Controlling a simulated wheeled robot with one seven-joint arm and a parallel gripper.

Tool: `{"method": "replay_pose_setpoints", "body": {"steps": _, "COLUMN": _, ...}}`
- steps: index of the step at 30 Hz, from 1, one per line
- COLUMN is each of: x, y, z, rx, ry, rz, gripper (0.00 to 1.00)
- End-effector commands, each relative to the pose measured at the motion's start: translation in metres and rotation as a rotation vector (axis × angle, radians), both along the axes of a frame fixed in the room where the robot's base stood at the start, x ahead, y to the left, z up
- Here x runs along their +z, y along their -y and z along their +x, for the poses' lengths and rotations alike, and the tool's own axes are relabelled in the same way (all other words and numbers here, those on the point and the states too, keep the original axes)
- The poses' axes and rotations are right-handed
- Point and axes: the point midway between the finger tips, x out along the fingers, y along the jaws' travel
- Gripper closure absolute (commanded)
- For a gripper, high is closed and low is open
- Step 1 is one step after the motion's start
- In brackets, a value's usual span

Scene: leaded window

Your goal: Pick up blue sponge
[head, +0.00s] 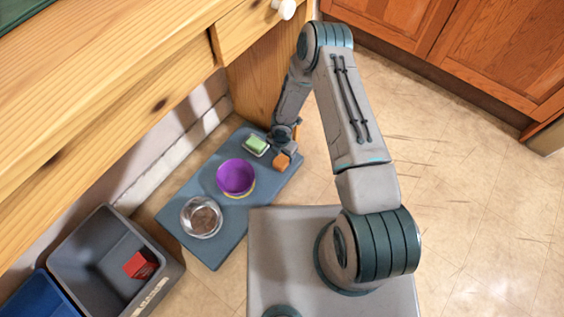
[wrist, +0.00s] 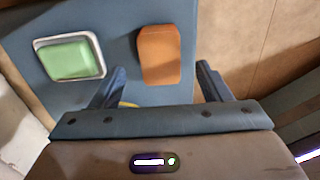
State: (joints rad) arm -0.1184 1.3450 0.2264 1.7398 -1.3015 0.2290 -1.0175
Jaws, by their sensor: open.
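I see no blue sponge in either view. An orange block (head: 282,161), possibly a sponge, lies at the far end of the blue-grey mat (head: 222,245). In the wrist view the orange block (wrist: 159,50) is just ahead, between the lines of my two fingers. A green block (head: 256,143) sits in a pale-rimmed dish to its left; the green block also shows in the wrist view (wrist: 70,59). My gripper (wrist: 160,84) is open and empty, and appears above the mat. In the head view my gripper (head: 286,143) is small and partly hidden by the arm.
A purple bowl (head: 235,176) with yellow at its base and a glass bowl (head: 201,219) with brown contents stand on the mat. A grey bin (head: 90,250) holds a red box (head: 140,264). A wooden counter (head: 110,90) overhangs at left. The tiled floor at right is clear.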

Motion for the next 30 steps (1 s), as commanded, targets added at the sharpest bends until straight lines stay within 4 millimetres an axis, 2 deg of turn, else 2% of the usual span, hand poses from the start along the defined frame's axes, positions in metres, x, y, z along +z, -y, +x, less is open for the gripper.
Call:
{"method": "replay_pose_setpoints", "body": {"steps": 6, "x": -0.038, "y": 0.0, "z": -0.001, "rx": -0.002, "ry": -0.001, "rz": 0.0, "gripper": 0.29}}
{"method": "replay_pose_setpoints", "body": {"steps": 9, "x": -0.048, "y": 0.001, "z": -0.001, "rx": -0.002, "ry": -0.001, "rz": 0.0, "gripper": 0.29}}
{"method": "replay_pose_setpoints", "body": {"steps": 16, "x": -0.049, "y": 0.001, "z": 0.0, "rx": -0.002, "ry": 0.0, "rz": 0.0, "gripper": 0.29}}
{"method": "replay_pose_setpoints", "body": {"steps": 17, "x": -0.049, "y": 0.001, "z": 0.0, "rx": -0.002, "ry": 0.0, "rz": 0.0, "gripper": 0.35}}
{"method": "replay_pose_setpoints", "body": {"steps": 21, "x": -0.049, "y": 0.001, "z": 0.0, "rx": -0.002, "ry": 0.0, "rz": 0.0, "gripper": 0.74}}
{"method": "replay_pose_setpoints", "body": {"steps": 24, "x": -0.048, "y": 0.001, "z": 0.0, "rx": -0.002, "ry": 0.0, "rz": 0.0, "gripper": 0.8}}
{"method": "replay_pose_setpoints", "body": {"steps": 30, "x": -0.048, "y": 0.001, "z": 0.0, "rx": -0.002, "ry": 0.0, "rz": 0.0, "gripper": 0.8}}
